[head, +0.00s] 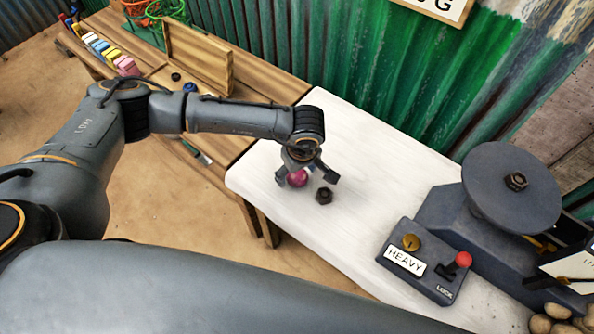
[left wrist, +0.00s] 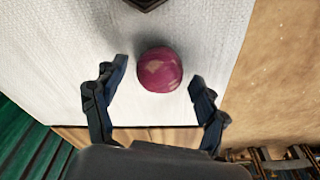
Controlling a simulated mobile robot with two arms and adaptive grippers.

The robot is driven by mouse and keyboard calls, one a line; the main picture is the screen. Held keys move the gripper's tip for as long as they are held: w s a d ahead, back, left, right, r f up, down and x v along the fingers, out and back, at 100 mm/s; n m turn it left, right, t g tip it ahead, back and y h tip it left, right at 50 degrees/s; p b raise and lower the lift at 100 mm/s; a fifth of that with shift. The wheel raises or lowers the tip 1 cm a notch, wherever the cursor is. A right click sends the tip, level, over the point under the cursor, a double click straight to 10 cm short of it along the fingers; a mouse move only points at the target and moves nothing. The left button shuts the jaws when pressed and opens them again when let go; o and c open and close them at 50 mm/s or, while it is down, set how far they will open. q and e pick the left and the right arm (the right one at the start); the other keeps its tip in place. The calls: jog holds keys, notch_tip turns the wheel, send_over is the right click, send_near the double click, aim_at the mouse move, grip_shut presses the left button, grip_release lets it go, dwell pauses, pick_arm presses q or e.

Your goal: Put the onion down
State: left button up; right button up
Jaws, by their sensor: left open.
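The onion (head: 298,178) is small, round and purple-red. It rests on the white table top (head: 350,140) near its left end. In the left wrist view the onion (left wrist: 160,70) shows just ahead of the fingertips. My left gripper (head: 309,177) is open over it, with one finger on each side. In the left wrist view my left gripper (left wrist: 158,78) shows a clear gap between each finger and the onion. My right gripper is not in view.
A dark hex nut (head: 324,196) lies right beside the gripper. A scale with a round grey plate (head: 511,188) and a HEAVY control box (head: 425,262) stand to the right. A wooden bench (head: 205,145) adjoins on the left. Green corrugated wall (head: 390,60) is behind.

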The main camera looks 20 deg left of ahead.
aim_at(301, 180)
pick_arm(q)
jog(key=shift+r, duration=0.1)
jog(key=shift+r, duration=0.2)
notch_tip(301, 180, up, 12)
jog(key=s+d+b, duration=0.1)
jog(key=shift+d+f+b, duration=0.2)
jog(key=shift+d+b, duration=0.05)
jog(key=shift+b, duration=0.05)
jog(key=shift+s, duration=0.1)
